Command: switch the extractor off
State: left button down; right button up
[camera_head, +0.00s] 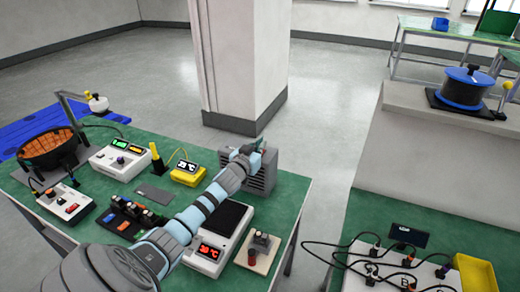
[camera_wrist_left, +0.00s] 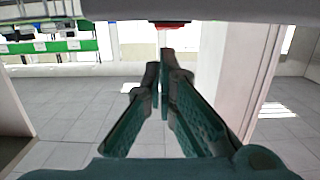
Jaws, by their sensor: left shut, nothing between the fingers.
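The extractor, a grey box with a slotted front (camera_head: 262,174), stands at the right back part of the green bench. My left gripper (camera_head: 260,147) is at the top of this box, with its fingers together and nothing visible between them. The arm hides part of the box, and I cannot tell whether the fingers touch it. In the left wrist view the two green-lined fingers meet at their tips (camera_wrist_left: 164,60). A small red piece (camera_wrist_left: 172,24) shows just above the fingertips there, under a pale grey band; I cannot tell what it belongs to. My right gripper is not in view.
On the bench (camera_head: 285,205) are a heating unit with a red display (camera_head: 208,252), a yellow meter (camera_head: 188,173), a white supply unit (camera_head: 120,160) and a round orange-filled pan (camera_head: 48,148). A pillar (camera_head: 240,60) rises behind. Cables cross the right bench.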

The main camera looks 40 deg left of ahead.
pick_arm(q)
jog(key=shift+w+f, duration=0.15)
jog(key=shift+f, duration=0.35)
